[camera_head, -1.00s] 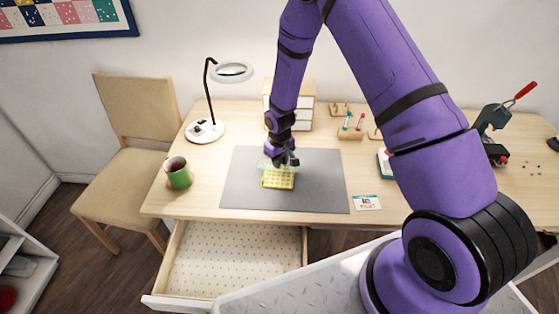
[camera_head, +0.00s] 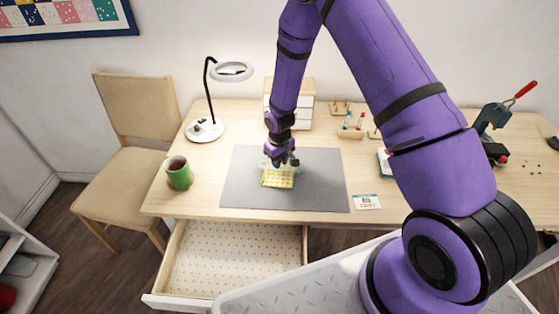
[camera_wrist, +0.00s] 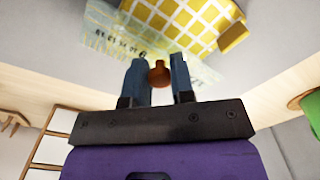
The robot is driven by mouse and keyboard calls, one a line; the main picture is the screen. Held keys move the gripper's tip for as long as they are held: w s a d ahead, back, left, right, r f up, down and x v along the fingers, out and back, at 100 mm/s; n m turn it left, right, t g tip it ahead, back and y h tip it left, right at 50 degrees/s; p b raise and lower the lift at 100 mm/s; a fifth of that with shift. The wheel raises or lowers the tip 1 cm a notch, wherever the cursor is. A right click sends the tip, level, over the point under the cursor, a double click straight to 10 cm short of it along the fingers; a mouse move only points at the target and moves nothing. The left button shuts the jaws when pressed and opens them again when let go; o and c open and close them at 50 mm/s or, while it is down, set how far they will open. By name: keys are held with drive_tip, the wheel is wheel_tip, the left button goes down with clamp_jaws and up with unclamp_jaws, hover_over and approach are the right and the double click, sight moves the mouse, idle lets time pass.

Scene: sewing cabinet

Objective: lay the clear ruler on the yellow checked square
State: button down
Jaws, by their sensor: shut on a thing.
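The yellow checked square (camera_head: 279,184) lies on the grey mat in the head view. In the wrist view it (camera_wrist: 178,22) shows at the top, partly seen through the clear ruler (camera_wrist: 118,38). The ruler is a see-through sheet with printed numbers and overlaps the square; part of it extends past the square at the left. My gripper (camera_wrist: 160,78) is shut on a brown knob (camera_wrist: 160,73) that appears to be the ruler's handle. In the head view my gripper (camera_head: 282,160) is just above the square. I cannot tell whether the ruler touches it.
The grey mat (camera_head: 322,185) has free room around the square. A green mug (camera_head: 179,174) and magnifier lamp (camera_head: 205,130) stand at the left. A small drawer unit (camera_head: 305,105) and thread rack (camera_head: 351,132) are behind. A card (camera_head: 367,202) lies right of the mat. A drawer (camera_head: 230,265) is open in front.

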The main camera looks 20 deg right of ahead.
drive_tip(key=shift+f, duration=1.1)
idle(2.3)
drive_tip(key=c, duration=0.9)
unclamp_jaws()
drive_tip(key=shift+r, duration=0.1)
wheel_tip(320, 180, up, 11)
drive_tip(key=shift+f, duration=0.2)
